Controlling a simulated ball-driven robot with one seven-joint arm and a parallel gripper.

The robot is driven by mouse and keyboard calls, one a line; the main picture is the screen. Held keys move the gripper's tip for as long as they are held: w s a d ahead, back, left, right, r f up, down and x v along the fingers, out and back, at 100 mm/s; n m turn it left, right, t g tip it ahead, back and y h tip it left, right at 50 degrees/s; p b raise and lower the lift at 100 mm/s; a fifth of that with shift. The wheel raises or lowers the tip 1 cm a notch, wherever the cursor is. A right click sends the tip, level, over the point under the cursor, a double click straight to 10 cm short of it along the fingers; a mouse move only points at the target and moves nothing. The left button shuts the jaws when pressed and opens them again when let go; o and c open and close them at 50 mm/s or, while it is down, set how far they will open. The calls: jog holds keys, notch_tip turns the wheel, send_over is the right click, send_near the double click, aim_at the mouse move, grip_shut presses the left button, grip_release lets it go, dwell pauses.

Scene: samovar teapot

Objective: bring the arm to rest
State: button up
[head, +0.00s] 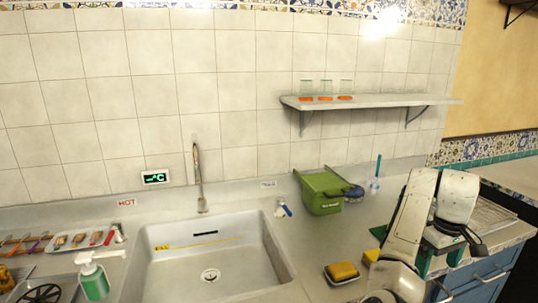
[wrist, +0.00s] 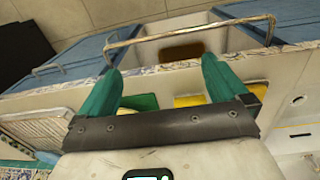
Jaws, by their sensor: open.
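My arm stands folded at the right of the head view, over the counter's right part. My gripper (head: 438,263) hangs low there, with its teal fingers partly hidden by my own arm links. In the wrist view my gripper (wrist: 162,66) is open, its two teal fingers wide apart. Nothing is held between them. Beyond the fingers the wrist view shows the counter edge and blue cabinet fronts (wrist: 75,62) with a metal handle (wrist: 190,27). No samovar or teapot can be made out.
A yellow sponge (head: 343,272) lies left of my arm. The sink (head: 285,262) with its tap (head: 199,180) is further left. A green box (head: 322,192) and a cup with a brush (head: 374,185) stand behind. A wall shelf (head: 400,100) holds glasses. A soap bottle (head: 94,279) stands far left.

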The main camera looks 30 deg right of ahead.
jog(key=s+a+f+h, duration=0.2)
jog(key=s+a+f, duration=0.1)
jog(key=a+f, duration=0.45)
jog(key=s+a+f+h, duration=0.1)
jog(key=s+a+f, duration=0.2)
jog(key=a+f, duration=0.45)
jog(key=s+a+f+n+y, duration=0.1)
jog(key=s+a, duration=0.2)
jog(key=a, duration=0.3)
jog(key=s+a+f+y, duration=0.1)
jog(key=s+a+f, duration=0.1)
jog(key=a, duration=0.5)
jog(key=s+a+f+n+t+y, duration=0.1)
jog(key=s+a+f, duration=0.1)
jog(key=s+a, duration=0.3)
jog(key=shift+a+f+n, duration=0.15)
jog(key=shift+a+n, duration=0.15)
jog(key=shift+a, duration=0.65)
